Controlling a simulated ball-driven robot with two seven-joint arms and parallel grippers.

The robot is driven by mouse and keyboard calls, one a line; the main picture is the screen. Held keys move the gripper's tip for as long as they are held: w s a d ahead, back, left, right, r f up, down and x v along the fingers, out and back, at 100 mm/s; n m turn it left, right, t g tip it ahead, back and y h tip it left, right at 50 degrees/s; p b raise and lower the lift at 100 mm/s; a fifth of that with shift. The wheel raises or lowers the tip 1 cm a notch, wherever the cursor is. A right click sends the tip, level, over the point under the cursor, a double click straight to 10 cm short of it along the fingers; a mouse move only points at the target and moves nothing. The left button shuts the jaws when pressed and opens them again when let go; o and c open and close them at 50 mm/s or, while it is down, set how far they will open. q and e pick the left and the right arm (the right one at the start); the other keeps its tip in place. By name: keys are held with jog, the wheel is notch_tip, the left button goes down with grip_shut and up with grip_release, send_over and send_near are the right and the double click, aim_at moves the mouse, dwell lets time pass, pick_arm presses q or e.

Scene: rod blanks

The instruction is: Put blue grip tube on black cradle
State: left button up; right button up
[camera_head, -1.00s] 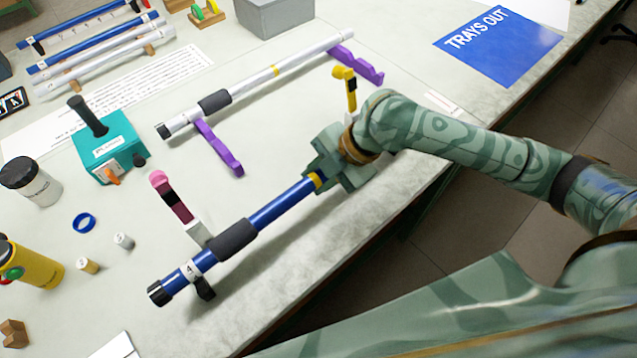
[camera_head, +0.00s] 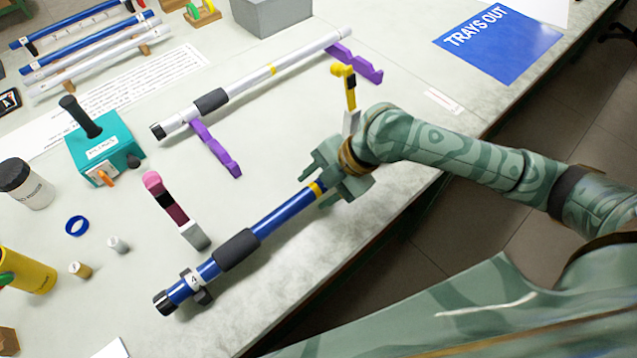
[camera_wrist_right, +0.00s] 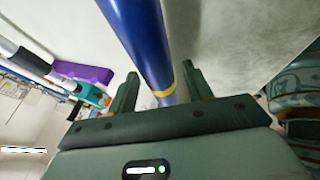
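The blue grip tube (camera_head: 285,214), with a dark grip sleeve, a yellow band and a label "4", lies diagonally near the table's front edge. Black cradle parts (camera_head: 206,297) show on both sides of its labelled end, and the tube appears to sit between them. Any support at its other end is hidden by my right gripper (camera_head: 318,179). That gripper is open at the yellow-banded end. In the right wrist view its fingers (camera_wrist_right: 160,92) stand on either side of the tube (camera_wrist_right: 140,40), with gaps visible. My left gripper is not in view.
A pink-topped post (camera_head: 173,208) and a yellow-topped post (camera_head: 348,86) stand close behind the tube. A white tube (camera_head: 245,88) lies on purple cradle pieces (camera_head: 217,150). A teal box (camera_head: 105,148) and small cylinders are at left. A blue "TRAYS OUT" sheet (camera_head: 500,48) lies at back right.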

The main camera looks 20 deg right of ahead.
jog(key=shift+r, duration=0.15)
jog(key=shift+r, duration=0.35)
jog(key=p+v, duration=0.4)
jog(key=v, duration=0.8)
jog(key=shift+s, duration=0.1)
dwell(0.4)
